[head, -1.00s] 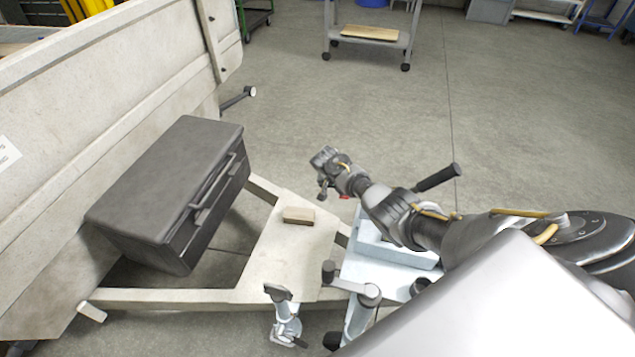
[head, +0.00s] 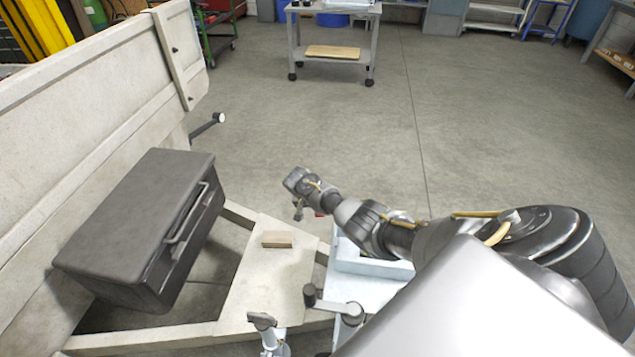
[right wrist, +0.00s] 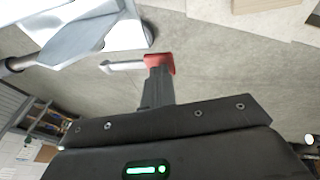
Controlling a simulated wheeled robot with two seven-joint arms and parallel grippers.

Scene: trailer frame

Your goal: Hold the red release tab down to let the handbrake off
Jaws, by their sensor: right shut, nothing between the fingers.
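The red release tab (head: 320,213) is a small red patch beside my right gripper (head: 299,212) in the head view. In the right wrist view the red tab (right wrist: 166,62) is at the tips of my shut, empty right gripper (right wrist: 158,75). The fingertips overlap its edge there; I cannot tell whether it is pressed down. A grey lever bar with a dark grip (right wrist: 12,66), seemingly the handbrake lever, reaches in from the left of the wrist view. In the head view my right arm may cover it. My left gripper is not in view.
A dark toolbox (head: 140,225) sits by the pale trailer side wall (head: 90,110). A wooden block (head: 277,240) lies on the pale drawbar plate (head: 255,285). A jockey-wheel-like post (head: 268,335) stands in front. A wheeled cart (head: 333,60) stands far back; the floor between is clear.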

